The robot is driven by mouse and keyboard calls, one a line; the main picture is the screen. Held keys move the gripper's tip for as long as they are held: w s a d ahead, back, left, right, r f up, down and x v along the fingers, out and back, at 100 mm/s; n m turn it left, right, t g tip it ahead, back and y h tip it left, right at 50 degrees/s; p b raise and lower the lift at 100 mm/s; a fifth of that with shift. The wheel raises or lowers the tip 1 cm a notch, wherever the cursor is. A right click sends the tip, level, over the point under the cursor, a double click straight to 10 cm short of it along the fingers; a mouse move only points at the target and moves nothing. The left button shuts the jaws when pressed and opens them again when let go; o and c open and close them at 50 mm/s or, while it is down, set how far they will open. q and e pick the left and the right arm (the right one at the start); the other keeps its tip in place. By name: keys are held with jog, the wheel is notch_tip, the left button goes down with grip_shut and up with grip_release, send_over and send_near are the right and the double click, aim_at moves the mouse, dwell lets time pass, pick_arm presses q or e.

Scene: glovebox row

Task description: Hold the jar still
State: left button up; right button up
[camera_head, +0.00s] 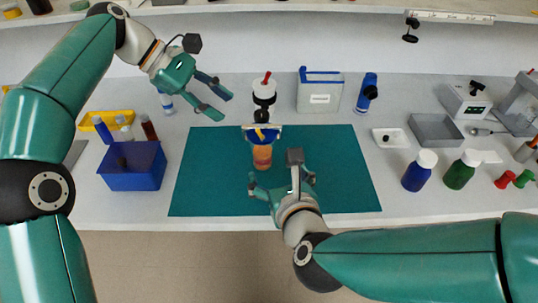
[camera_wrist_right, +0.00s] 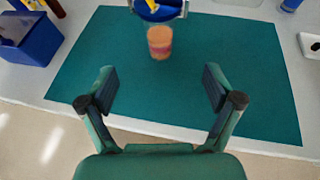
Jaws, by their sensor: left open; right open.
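The jar (camera_head: 262,157), orange with pinkish layers, stands upright on the teal mat (camera_head: 210,180). It also shows in the right wrist view (camera_wrist_right: 160,42). A blue funnel-like piece (camera_head: 258,133) with something yellow in it sits over the jar's top and hides its mouth; I cannot tell whether they touch. My right gripper (camera_head: 280,181) is open and empty, on the near side of the jar and apart from it. In the wrist view its fingers (camera_wrist_right: 158,80) are spread, with the jar ahead between them. My left gripper (camera_head: 221,107) is open and empty, left of and behind the jar.
A white bottle with a red tip (camera_head: 264,92) stands behind the mat. A blue bin (camera_head: 132,168) is to the left. A blue bottle (camera_head: 417,175) and a green bottle (camera_head: 461,173) stand to the right. The mat around the jar is mostly clear.

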aim_at(262, 147)
jog(key=x, duration=1.5)
jog(key=shift+f, duration=0.25)
jog(key=c, duration=1.6)
jog(key=shift+o, duration=0.2)
